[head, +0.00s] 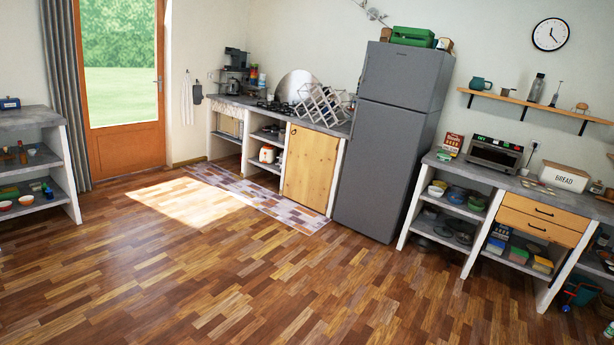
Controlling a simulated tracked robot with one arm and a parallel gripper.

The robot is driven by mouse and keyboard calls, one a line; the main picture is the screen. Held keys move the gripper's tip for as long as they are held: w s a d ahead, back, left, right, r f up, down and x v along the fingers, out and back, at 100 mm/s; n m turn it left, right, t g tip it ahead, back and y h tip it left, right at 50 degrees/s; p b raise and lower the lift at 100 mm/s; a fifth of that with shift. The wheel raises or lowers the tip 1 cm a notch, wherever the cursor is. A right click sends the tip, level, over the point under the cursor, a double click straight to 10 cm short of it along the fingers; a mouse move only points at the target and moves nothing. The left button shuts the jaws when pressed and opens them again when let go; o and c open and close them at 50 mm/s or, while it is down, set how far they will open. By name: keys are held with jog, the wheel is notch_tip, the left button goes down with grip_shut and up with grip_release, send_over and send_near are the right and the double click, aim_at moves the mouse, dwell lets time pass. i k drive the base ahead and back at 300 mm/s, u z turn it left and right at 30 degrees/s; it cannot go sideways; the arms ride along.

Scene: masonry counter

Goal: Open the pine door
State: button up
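The pine door (311,168) is a pale wooden panel in the front of the masonry counter (343,130), just left of the grey fridge. It looks closed, flush between white uprights. A small dark handle or knob seems to show near its upper left edge, too small to make out well. The door stands across the room, beyond a stretch of open floor. My gripper does not show in this view.
Bare wooden floor (200,265) fills the foreground, with a patterned mat (278,204) before the counter. The fridge (390,140) stands right of the door. Shelving (60,165) at left and a drawer counter (490,175) at right border the room. A folding rack (322,106) sits above the door.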

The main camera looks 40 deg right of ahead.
aim_at(312, 156)
jog(key=z, duration=0.15)
jog(key=i, duration=0.45)
jog(key=z, duration=0.5)
jog(key=i, duration=1.6)
jog(key=z, duration=0.85)
jog(key=i, duration=4.45)
jog(key=u, duration=0.9)
jog(key=i, duration=1.85)
jog(key=u, duration=0.45)
